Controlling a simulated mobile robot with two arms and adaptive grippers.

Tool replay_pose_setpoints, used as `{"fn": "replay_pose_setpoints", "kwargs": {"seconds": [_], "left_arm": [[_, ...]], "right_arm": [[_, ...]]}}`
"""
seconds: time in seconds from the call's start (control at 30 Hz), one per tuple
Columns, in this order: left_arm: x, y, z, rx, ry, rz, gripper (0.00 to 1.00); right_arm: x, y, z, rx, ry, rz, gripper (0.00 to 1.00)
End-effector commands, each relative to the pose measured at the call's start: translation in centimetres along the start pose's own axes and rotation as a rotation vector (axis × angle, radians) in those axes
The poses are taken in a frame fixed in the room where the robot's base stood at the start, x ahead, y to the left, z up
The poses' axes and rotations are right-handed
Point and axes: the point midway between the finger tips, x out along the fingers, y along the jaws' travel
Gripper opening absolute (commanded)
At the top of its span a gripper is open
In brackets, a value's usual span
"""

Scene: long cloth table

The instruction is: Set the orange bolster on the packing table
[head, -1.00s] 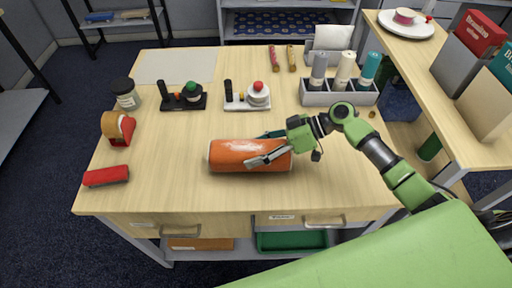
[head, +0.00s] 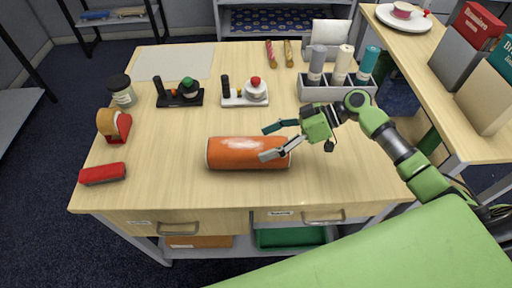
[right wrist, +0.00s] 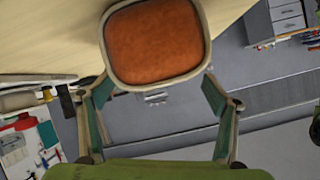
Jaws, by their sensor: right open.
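The orange bolster (head: 238,153) lies on its side on the wooden packing table (head: 150,185), near the front middle. In the right wrist view the bolster's orange end face (right wrist: 155,42) shows with a pale rim, ahead of and between the fingers. My right gripper (head: 273,141) is open at the bolster's right end, with one finger behind it and one in front at its near side. The right wrist view shows the two fingers (right wrist: 157,92) spread apart; I cannot tell whether either touches the bolster. My left gripper is not in view.
A red stapler-like block (head: 102,174), a red and tan dispenser (head: 114,125) and a jar (head: 121,91) stand at the left. Stamp stands (head: 180,97) and a grey bottle rack (head: 338,91) line the back. The table's front middle is clear around the bolster.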

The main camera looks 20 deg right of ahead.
Motion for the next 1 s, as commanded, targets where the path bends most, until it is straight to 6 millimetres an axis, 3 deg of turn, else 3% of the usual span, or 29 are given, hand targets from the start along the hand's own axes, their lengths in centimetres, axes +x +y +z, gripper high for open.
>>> {"fn": "replay_pose_setpoints", "kwargs": {"seconds": [0.2, 0.4, 1.0], "left_arm": [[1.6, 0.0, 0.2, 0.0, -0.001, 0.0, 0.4], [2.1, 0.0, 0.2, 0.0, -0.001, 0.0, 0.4], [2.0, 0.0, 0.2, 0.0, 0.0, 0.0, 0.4]], "right_arm": [[-4.6, 0.1, 0.3, -0.001, -0.003, 0.001, 0.82], [-7.1, 0.0, 0.1, 0.0, -0.001, 0.0, 0.82], [-7.7, -0.1, -0.1, -0.001, 0.0, -0.002, 0.82]]}}
